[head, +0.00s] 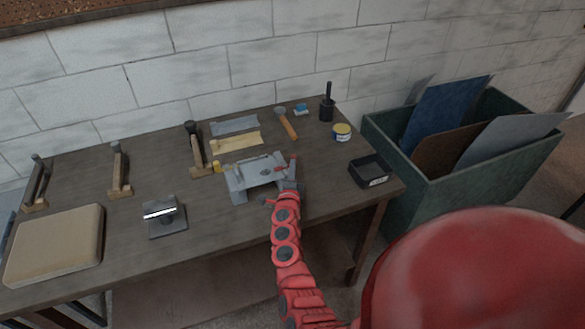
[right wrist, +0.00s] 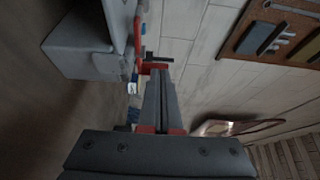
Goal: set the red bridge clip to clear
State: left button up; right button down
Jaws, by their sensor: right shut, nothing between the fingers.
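A grey metal fixture (head: 240,184) stands on the middle of the bench, and its grey body also fills the upper left of the right wrist view (right wrist: 85,40). A small red part, which looks like the red bridge clip (head: 280,170), shows at its right side; in the right wrist view it is a thin red piece (right wrist: 138,32) beside the grey body. My right gripper (head: 293,168) is shut and empty at the fixture's right side. Its closed fingers (right wrist: 155,72) point toward the red piece. I cannot tell whether they touch it. My left gripper is not in view.
A black tray (head: 369,172) and a yellow tin (head: 342,132) are to the right. A green bin (head: 450,190) stands beside the bench.

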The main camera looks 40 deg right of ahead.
jog(key=shift+d, duration=0.1)
jog(key=shift+n+t+y+b, duration=0.4)
jog(key=shift+y, duration=0.1)
